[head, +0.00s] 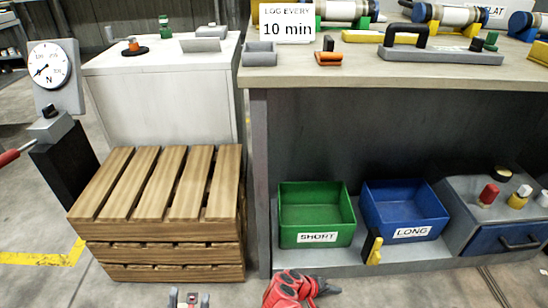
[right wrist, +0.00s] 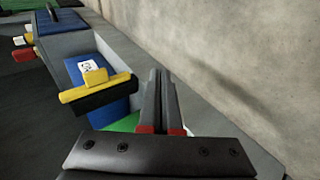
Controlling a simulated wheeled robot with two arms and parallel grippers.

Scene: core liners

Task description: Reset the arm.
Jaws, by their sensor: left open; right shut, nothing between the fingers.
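My left gripper (head: 187,301) just enters the bottom edge of the head view, in front of the wooden crate; it is open and only its tips show. My right gripper (head: 300,290) is at the bottom centre of the head view, a red body in front of the green bin. In the right wrist view its two dark fingers (right wrist: 160,105) are together, shut with nothing between them. Most of both arms is out of view.
A slatted wooden crate (head: 165,250) stands left. A green SHORT bin (head: 318,224) and blue LONG bin (head: 405,222) sit on the low shelf. A yellow-and-black piece (head: 374,252) stands before them; it also shows in the right wrist view (right wrist: 97,92). The bench (head: 330,75) overhangs the shelf.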

